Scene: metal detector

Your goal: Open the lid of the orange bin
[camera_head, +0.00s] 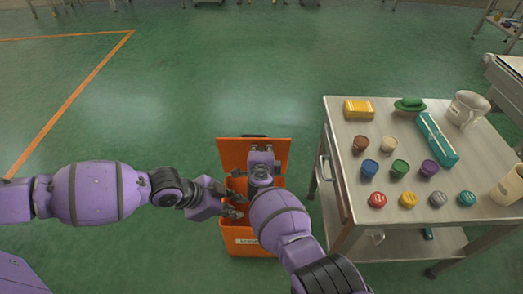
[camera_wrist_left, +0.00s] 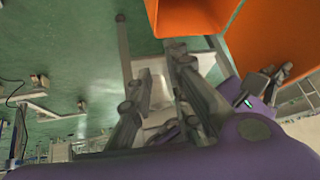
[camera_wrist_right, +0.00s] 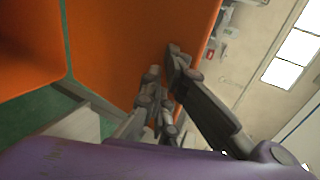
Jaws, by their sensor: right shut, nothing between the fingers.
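The orange bin (camera_head: 250,249) stands on the floor left of the metal table, with a label on its front. Its orange lid (camera_head: 230,152) is raised at the back, and the inside is partly visible between my arms. My right gripper (camera_head: 262,148) is shut and empty, in front of the raised lid; contact cannot be told. My left gripper (camera_head: 235,199) is open and empty over the bin's left side. Orange panels show close to the fingers in the left wrist view (camera_wrist_left: 280,45) and the right wrist view (camera_wrist_right: 140,40). My right forearm hides the bin's right part.
The metal table (camera_head: 335,118) stands close on the right. It holds a yellow box (camera_head: 359,109), a teal case (camera_head: 437,138), a pale mug (camera_head: 467,108) and several coloured round containers. Open green floor lies left of and behind the bin.

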